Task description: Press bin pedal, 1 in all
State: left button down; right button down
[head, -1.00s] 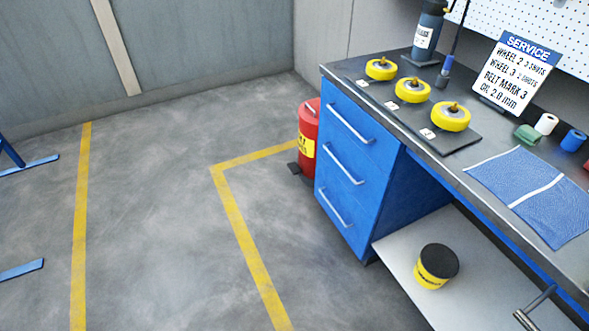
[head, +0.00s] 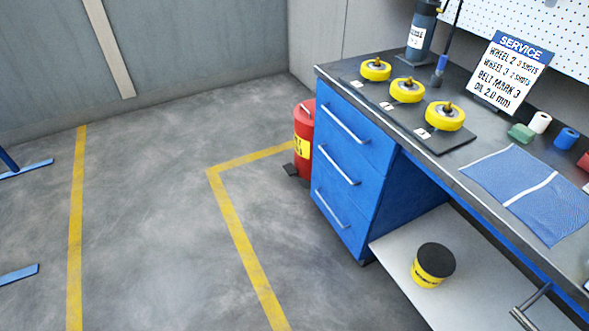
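The red bin (head: 303,138) with a yellow label stands on the floor at the far left end of the workbench, partly hidden behind the blue drawer cabinet. Its dark pedal (head: 291,170) sticks out low at its left front, just above the floor. The bin's lid looks shut, though its top is partly hidden. Neither of my grippers shows in the head view.
The blue drawer cabinet (head: 343,170) with several handles stands right beside the bin. The workbench (head: 460,167) carries yellow wheels, rolls and a blue cloth (head: 520,185). A yellow-black tub (head: 433,266) sits on the lower shelf. The floor (head: 150,200) left of the bin is clear.

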aim_at(290, 169)
jog(key=z, duration=0.35)
jog(key=i+j+z, duration=0.45)
jog(key=j+z, duration=0.15)
jog(key=i+j+z, duration=0.3)
jog(key=j, duration=0.2)
jog(key=i+j, duration=0.15)
jog(key=j, duration=0.25)
jog(key=i+j, duration=0.1)
jog(key=j, duration=0.3)
jog(key=i+j+z, duration=0.1)
jog(key=j, duration=0.35)
jog(key=i+j, duration=0.15)
jog(key=j, duration=0.25)
jog(key=i+j, duration=0.1)
jog(key=j, duration=0.3)
jog(key=i+j+z, duration=0.1)
jog(key=j, duration=0.35)
jog(key=i+j, duration=0.1)
jog(key=j, duration=0.3)
